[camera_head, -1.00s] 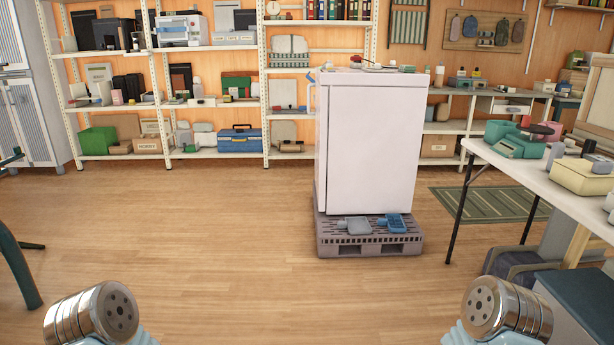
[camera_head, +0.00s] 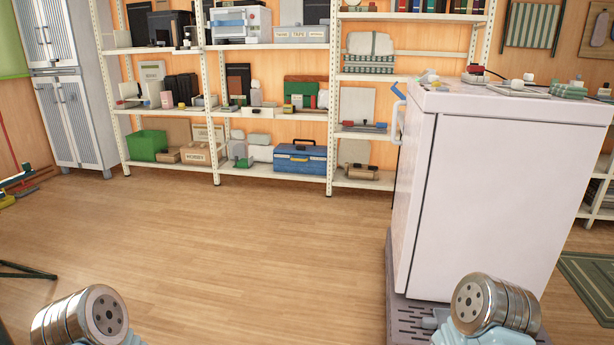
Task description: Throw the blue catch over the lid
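A tall white box (camera_head: 480,200) stands on a grey pallet (camera_head: 408,325) at the right. A small blue catch (camera_head: 398,91) sticks out at the top of its left side, tilted up and outward. A pale loop-shaped handle (camera_head: 396,122) hangs just below the catch. Only metal arm joints of mine show at the bottom left and bottom right; neither gripper is in view. My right arm joint hides part of the pallet and a grey item on it.
Several small items, including a red-and-black tool (camera_head: 474,77), lie on top of the box. Loaded shelves (camera_head: 270,112) line the back wall, with a blue toolbox (camera_head: 300,158) low down. The wooden floor (camera_head: 230,245) left of the box is clear. A green striped mat (camera_head: 590,285) lies at the right.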

